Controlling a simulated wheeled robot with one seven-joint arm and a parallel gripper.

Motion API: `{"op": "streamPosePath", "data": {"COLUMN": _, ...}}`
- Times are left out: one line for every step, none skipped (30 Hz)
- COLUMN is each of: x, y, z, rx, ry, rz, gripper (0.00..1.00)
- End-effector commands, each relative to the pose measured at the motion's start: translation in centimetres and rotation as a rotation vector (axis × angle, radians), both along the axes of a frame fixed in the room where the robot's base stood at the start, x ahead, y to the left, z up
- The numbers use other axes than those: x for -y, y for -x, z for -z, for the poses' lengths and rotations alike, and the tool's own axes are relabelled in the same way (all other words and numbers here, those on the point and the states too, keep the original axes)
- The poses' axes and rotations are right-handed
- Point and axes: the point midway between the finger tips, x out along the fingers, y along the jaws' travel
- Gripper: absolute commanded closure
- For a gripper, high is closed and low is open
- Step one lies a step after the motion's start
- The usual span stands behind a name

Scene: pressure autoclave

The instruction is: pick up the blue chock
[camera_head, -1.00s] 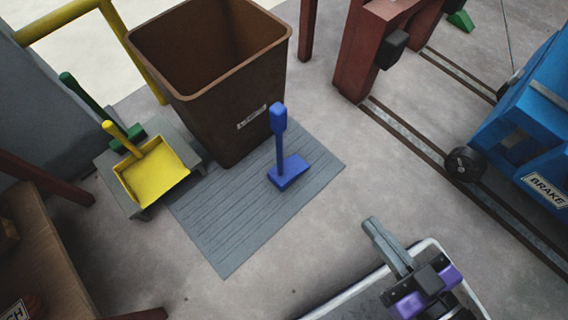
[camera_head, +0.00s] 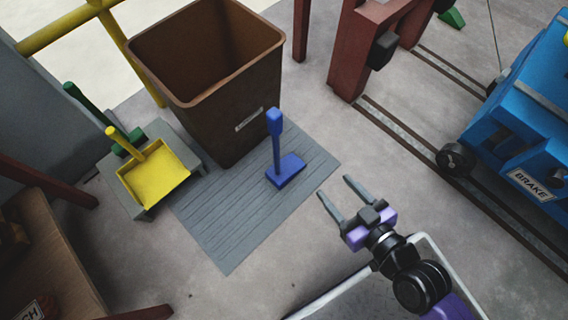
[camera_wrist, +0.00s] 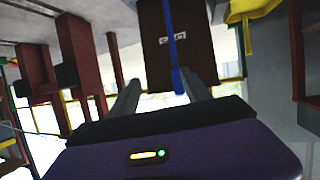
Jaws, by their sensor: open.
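The blue chock (camera_head: 286,170) stands on a grey ribbed mat (camera_head: 228,254) with its handle upright, in front of the brown bin. My gripper (camera_head: 335,193) is open and empty, to the right of the chock and apart from it, its fingers pointing up and left in the head view.
The brown bin (camera_head: 222,125) stands just behind the chock. A yellow dustpan (camera_head: 156,180) lies on a grey stand at the left. A blue cart (camera_head: 520,130) marked BRAKE and floor rails are at the right. The floor between mat and rails is clear.

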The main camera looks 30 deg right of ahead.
Motion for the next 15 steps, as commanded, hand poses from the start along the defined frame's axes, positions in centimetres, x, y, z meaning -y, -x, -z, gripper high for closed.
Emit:
{"op": "streamPosePath", "data": {"x": 0.0, "y": -2.1, "z": -0.1, "rx": 0.001, "ry": -0.004, "rz": -0.013, "gripper": 0.44}}
{"op": "streamPosePath", "data": {"x": 0.0, "y": -3.2, "z": 0.1, "rx": -0.001, "ry": -0.006, "rz": -0.023, "gripper": 0.44}}
{"op": "streamPosePath", "data": {"x": -0.1, "y": -4.7, "z": 0.4, "rx": -0.003, "ry": -0.007, "rz": -0.040, "gripper": 0.44}}
{"op": "streamPosePath", "data": {"x": -0.2, "y": -5.8, "z": 0.5, "rx": -0.003, "ry": -0.011, "rz": -0.053, "gripper": 0.44}}
{"op": "streamPosePath", "data": {"x": -0.3, "y": -6.9, "z": 0.5, "rx": -0.003, "ry": -0.016, "rz": -0.068, "gripper": 0.44}}
{"op": "streamPosePath", "data": {"x": -0.5, "y": -8.5, "z": 0.5, "rx": -0.001, "ry": -0.019, "rz": -0.088, "gripper": 0.44}}
{"op": "streamPosePath", "data": {"x": -0.7, "y": -9.6, "z": 0.4, "rx": 0.003, "ry": -0.022, "rz": -0.103, "gripper": 0.44}}
{"op": "streamPosePath", "data": {"x": -0.8, "y": -10.7, "z": 0.3, "rx": 0.008, "ry": -0.027, "rz": -0.119, "gripper": 0.44}}
{"op": "streamPosePath", "data": {"x": -1.1, "y": -12.1, "z": 0.0, "rx": 0.015, "ry": -0.033, "rz": -0.140, "gripper": 0.44}}
{"op": "streamPosePath", "data": {"x": -1.3, "y": -13.1, "z": -0.2, "rx": 0.022, "ry": -0.035, "rz": -0.155, "gripper": 0.44}}
{"op": "streamPosePath", "data": {"x": -1.4, "y": -14.0, "z": -0.5, "rx": 0.027, "ry": -0.039, "rz": -0.169, "gripper": 0.44}}
{"op": "streamPosePath", "data": {"x": -1.7, "y": -15.1, "z": -0.8, "rx": 0.036, "ry": -0.043, "rz": -0.187, "gripper": 0.44}}
{"op": "streamPosePath", "data": {"x": -1.8, "y": -15.7, "z": -1.0, "rx": 0.043, "ry": -0.044, "rz": -0.199, "gripper": 0.44}}
{"op": "streamPosePath", "data": {"x": -1.9, "y": -16.4, "z": -1.3, "rx": 0.048, "ry": -0.045, "rz": -0.209, "gripper": 0.44}}
{"op": "streamPosePath", "data": {"x": -2.1, "y": -17.0, "z": -1.5, "rx": 0.055, "ry": -0.050, "rz": -0.221, "gripper": 0.44}}
